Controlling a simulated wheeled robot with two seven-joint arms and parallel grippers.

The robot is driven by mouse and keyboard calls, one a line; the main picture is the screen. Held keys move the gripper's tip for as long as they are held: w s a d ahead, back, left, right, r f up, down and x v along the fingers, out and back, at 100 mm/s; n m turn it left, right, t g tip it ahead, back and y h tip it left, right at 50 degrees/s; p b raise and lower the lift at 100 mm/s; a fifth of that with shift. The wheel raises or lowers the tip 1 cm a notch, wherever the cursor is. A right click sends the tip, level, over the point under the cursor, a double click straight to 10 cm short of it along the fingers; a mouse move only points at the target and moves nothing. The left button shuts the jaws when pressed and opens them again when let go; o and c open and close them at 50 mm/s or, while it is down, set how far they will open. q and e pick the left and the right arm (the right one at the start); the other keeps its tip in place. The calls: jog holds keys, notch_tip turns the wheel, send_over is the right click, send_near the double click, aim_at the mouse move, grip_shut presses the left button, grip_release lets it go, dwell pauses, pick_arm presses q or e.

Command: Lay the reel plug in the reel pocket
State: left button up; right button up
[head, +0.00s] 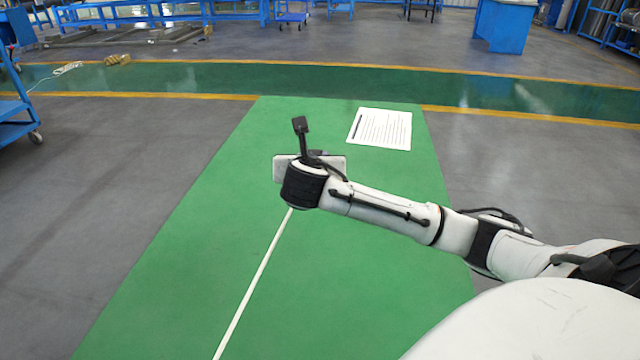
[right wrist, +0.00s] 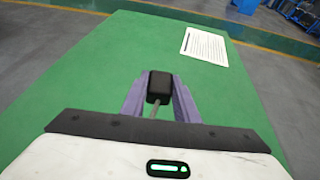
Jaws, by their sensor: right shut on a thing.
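My right gripper (right wrist: 158,92) shows in the right wrist view with its two grey-purple fingers closed on a small black block (right wrist: 160,84). The block sits upright between the fingertips, with a thin grey rod below it. It may be the reel plug, but I cannot tell for sure. I see no reel pocket in either view. My left gripper is not in view.
A green floor strip (head: 225,240) lies below, with a thin white line (head: 254,280) along it. A printed white sheet (head: 380,129) lies beyond the wrist; it also shows in the right wrist view (right wrist: 204,46). Blue carts and benches (head: 503,25) stand far back. The near green area is clear.

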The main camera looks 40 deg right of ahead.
jog(key=shift+m+g+h, duration=0.4)
jog(key=shift+m+g, duration=0.1)
jog(key=shift+g, duration=0.1)
jog(key=d+f, duration=0.1)
jog(key=f, duration=0.1)
jog(key=d+f, duration=0.1)
jog(key=f, duration=0.2)
jog(key=d+f+b, duration=0.1)
jog(key=f, duration=0.1)
jog(key=shift+s+d+f, duration=0.15)
jog(key=shift+s+d, duration=0.1)
jog(key=shift+s, duration=0.05)
jog(key=shift+f+b, duration=0.6)
jog(key=shift+f, duration=1.8)
jog(key=shift+f, duration=0.15)
jog(key=o, duration=1.1)
